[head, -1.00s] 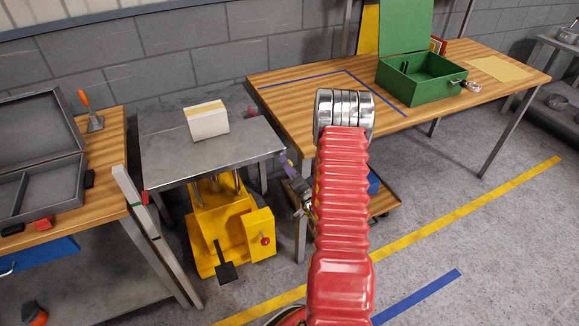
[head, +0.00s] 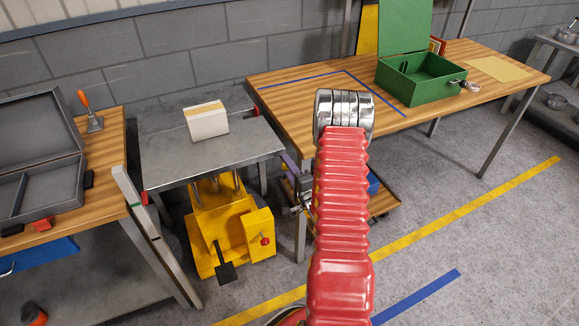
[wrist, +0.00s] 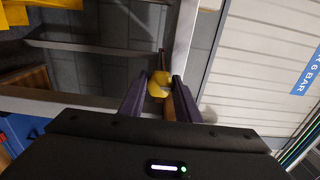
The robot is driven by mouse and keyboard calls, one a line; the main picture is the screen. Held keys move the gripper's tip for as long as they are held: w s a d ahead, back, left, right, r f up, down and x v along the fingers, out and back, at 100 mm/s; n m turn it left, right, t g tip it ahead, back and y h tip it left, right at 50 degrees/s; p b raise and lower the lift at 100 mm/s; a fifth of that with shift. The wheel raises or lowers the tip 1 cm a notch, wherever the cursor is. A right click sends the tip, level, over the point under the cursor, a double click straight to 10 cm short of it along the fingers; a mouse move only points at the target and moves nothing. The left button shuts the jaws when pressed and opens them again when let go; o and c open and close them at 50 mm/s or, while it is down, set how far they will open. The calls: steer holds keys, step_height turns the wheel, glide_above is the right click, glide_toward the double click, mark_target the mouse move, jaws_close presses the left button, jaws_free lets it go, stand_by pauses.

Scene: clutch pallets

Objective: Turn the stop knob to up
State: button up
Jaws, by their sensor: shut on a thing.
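In the wrist view, the two dark purple fingers of my gripper (wrist: 160,76) stand on either side of a rounded yellow knob (wrist: 159,86) and are shut on it. A brownish-orange strip shows just below the knob between the fingers. I cannot read the knob's setting. In the head view, my gripper (head: 288,160) shows only as a bit of purple finger between the metal lift table and the wooden bench; my red arm hides part of the wrist. The knob is not clear there. A small red knob (head: 265,240) sits on the yellow lift's box, apart from my gripper.
The metal lift table (head: 160,160) carries a pale block (head: 206,121). The wooden bench (head: 290,95) with an open green box (head: 420,88) stands to the right. A grey case (head: 45,185) lies on the left bench. A white panel (wrist: 250,60) is close right in the wrist view.

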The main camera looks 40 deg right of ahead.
steer(key=shift+s+d+f, duration=0.1)
steer(key=shift+s+f, duration=0.05)
steer(key=shift+f, duration=0.05)
steer(key=o, duration=0.7)
steer(key=shift+c, duration=0.2)
steer(key=o, duration=0.4)
steer(key=shift+r, duration=0.1)
steer(key=v, duration=1.3)
steer(key=shift+s, duration=0.35)
